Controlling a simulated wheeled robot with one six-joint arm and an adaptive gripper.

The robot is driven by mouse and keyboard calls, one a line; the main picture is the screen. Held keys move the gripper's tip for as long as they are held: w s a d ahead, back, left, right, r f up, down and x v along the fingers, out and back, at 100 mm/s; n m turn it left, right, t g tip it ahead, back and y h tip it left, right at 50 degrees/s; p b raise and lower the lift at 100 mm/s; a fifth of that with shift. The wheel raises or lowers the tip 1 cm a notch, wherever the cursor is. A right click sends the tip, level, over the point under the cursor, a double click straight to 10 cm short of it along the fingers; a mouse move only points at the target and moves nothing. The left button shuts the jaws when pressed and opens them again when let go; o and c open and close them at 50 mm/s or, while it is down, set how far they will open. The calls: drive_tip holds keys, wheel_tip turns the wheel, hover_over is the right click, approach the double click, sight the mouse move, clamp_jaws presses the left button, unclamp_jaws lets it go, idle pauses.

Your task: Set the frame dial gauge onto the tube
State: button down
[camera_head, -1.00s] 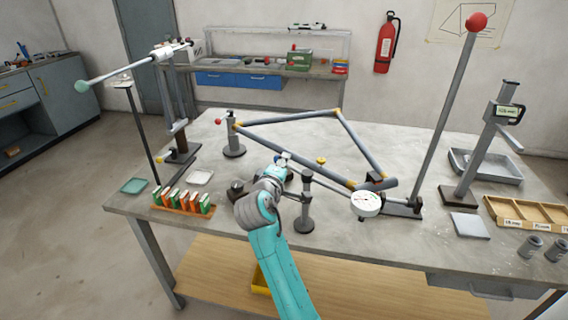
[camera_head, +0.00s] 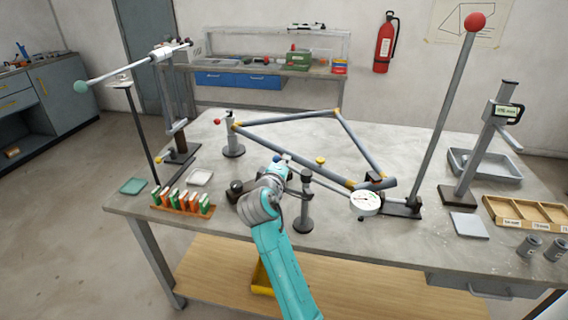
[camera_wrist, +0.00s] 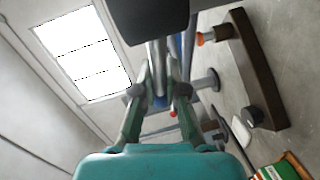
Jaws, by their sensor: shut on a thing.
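The frame dial gauge shows a white round dial (camera_head: 365,203) at the right end of the bike frame, beside the clamp base. A thin grey bar runs from near the dial up and left to my gripper (camera_head: 280,163). My gripper is just in front of the lower tube. In the wrist view my gripper (camera_wrist: 160,92) is shut around a grey bar. Whether the gauge touches a tube is not clear.
A dark-based post (camera_head: 304,205) stands close right of my gripper. A tall rod with a red ball (camera_head: 475,22) rises at the right. An orange rack of colored blocks (camera_head: 182,203) and a stand (camera_head: 233,140) are at the left.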

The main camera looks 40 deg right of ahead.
drive_tip(key=shift+w+a, duration=0.1)
drive_tip(key=shift+a, duration=0.05)
drive_tip(key=s+a+n+t+y, duration=0.3)
drive_tip(key=a+n+t+y, duration=0.2)
drive_tip(key=n+y, duration=0.4)
drive_tip(key=shift+s+a+r+n+t+y, duration=0.25)
drive_tip(key=shift+s+n+t+y, duration=0.1)
drive_tip(key=shift+t+y, duration=0.7)
drive_tip(key=shift+f+y, duration=0.15)
drive_tip(key=shift+y, duration=0.2)
drive_tip(key=c, duration=1.2)
unclamp_jaws()
drive_tip(key=shift+s+a, duration=0.1)
drive_tip(key=shift+a, duration=0.1)
drive_tip(key=shift+s+d, duration=0.1)
drive_tip(key=shift+d, duration=0.05)
